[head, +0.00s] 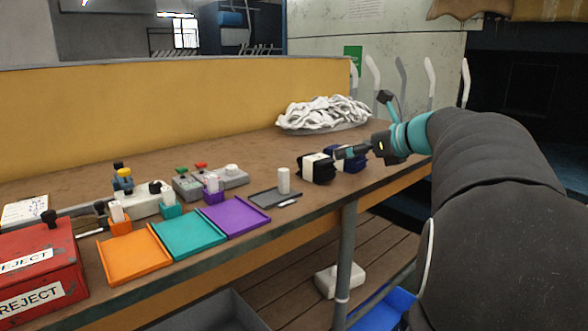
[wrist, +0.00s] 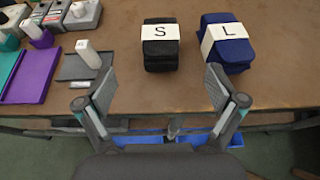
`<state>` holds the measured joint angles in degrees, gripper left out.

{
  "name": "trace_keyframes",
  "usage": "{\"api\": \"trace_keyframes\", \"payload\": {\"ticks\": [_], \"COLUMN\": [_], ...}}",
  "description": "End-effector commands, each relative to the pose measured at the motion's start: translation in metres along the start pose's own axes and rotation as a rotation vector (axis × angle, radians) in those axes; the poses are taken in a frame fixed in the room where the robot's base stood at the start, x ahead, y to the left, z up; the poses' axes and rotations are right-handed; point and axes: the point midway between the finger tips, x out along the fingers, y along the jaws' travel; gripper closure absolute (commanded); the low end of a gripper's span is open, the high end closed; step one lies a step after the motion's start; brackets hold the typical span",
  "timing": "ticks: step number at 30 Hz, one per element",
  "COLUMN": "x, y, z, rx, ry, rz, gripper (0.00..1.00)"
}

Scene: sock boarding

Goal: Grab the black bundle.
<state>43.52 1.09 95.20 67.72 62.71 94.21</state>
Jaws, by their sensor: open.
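The black bundle (wrist: 160,60) lies on the brown workbench with a white band marked S around it. In the head view the black bundle (head: 318,176) sits near the bench's right end, partly behind nothing. A navy bundle (wrist: 227,50) with a white band marked L lies just right of it, and in the head view (head: 347,160) my gripper partly covers this navy bundle. My gripper (wrist: 160,92) is open and empty, its fingers spread wide on the near side of the black bundle, apart from it.
Orange (head: 134,257), teal (head: 189,235) and purple (head: 234,216) trays line the bench's front edge. A white heap (head: 325,113) lies behind. A red reject box (head: 38,270) is at far left.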

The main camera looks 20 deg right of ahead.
Motion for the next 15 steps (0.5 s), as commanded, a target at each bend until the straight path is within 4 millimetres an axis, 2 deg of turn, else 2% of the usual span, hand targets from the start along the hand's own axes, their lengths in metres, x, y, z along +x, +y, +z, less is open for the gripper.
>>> {"api": "trace_keyframes", "payload": {"ticks": [12,15], "x": [0.068,0.078], "y": [0.000,-0.001], "z": [0.000,0.000], "rx": [0.010,0.010], "ry": [-0.003,-0.003], "rz": [0.004,0.003], "gripper": [0.06,0.06]}}
